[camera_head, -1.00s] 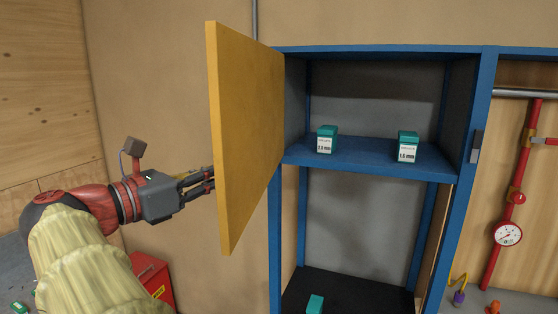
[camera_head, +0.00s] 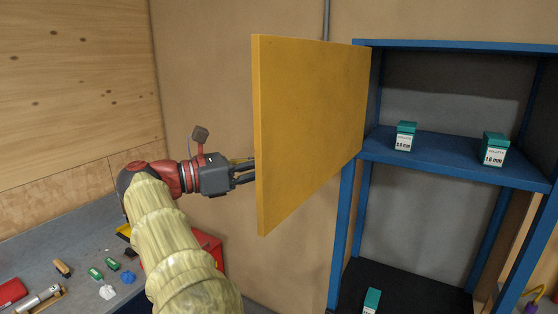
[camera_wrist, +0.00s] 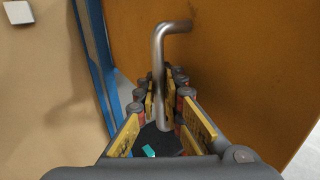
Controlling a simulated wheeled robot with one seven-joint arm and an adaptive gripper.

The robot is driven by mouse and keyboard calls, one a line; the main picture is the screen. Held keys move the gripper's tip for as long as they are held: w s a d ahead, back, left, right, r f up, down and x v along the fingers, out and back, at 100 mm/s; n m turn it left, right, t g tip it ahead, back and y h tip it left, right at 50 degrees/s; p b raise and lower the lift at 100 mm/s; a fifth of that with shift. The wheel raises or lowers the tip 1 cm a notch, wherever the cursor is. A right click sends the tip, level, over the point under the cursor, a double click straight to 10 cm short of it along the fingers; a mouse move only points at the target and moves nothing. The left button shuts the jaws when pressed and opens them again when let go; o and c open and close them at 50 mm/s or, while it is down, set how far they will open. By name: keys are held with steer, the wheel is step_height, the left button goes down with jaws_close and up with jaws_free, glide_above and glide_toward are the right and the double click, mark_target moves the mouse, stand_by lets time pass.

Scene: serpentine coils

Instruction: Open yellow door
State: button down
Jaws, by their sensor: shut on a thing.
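The yellow door (camera_head: 310,125) stands swung wide open to the left of the blue cabinet (camera_head: 344,235), joined along the cabinet's left side. My gripper (camera_head: 252,172) reaches behind the door's free edge, and its fingertips are partly hidden there. In the wrist view, a bent grey metal handle (camera_wrist: 159,50) sticks out from the door (camera_wrist: 245,60). My gripper (camera_wrist: 163,95) is shut on the handle's bar, with yellow-padded fingers on both sides of it.
The cabinet shelf (camera_head: 445,158) holds two green-and-white boxes, and another green item (camera_head: 372,300) sits lower down. A grey workbench (camera_head: 60,245) with tools and small parts lies at left. A red box (camera_head: 208,245) stands behind my arm.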

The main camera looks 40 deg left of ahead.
steer(key=c, duration=2)
jaws_free()
steer(key=shift+s, duration=0.15)
steer(key=shift+o, duration=0.2)
